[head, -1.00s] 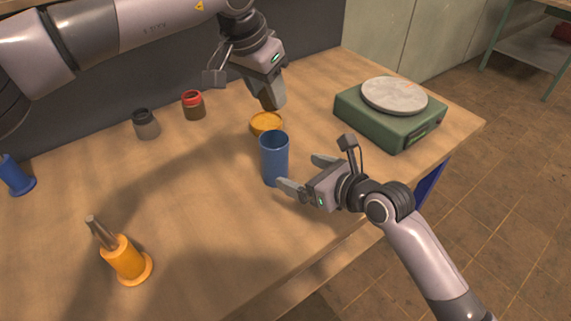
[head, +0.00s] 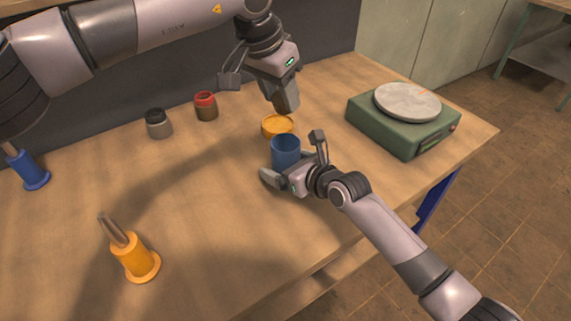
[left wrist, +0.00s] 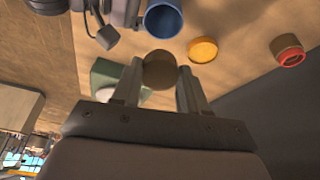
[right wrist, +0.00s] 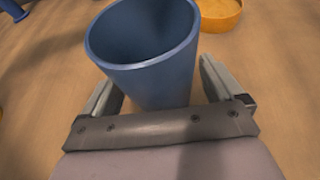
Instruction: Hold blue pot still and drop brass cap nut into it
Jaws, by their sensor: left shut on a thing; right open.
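The blue pot (head: 286,150) stands upright and open-topped on the workbench. My right gripper (head: 287,172) is open low at the pot, with one finger on either side of it. In the right wrist view the pot (right wrist: 148,55) sits between the two fingers, and I cannot tell whether they touch it. My left gripper (head: 286,103) is above the bench, behind the pot. In the left wrist view it is shut on a round brownish thing, the brass cap nut (left wrist: 160,70).
A shallow orange dish (head: 278,126) stands just behind the pot. A green scale (head: 400,133) with a round plate is to the right. A red-rimmed jar (head: 206,106), a grey jar (head: 158,124), a blue holder (head: 30,172) and an orange holder (head: 135,262) stand to the left.

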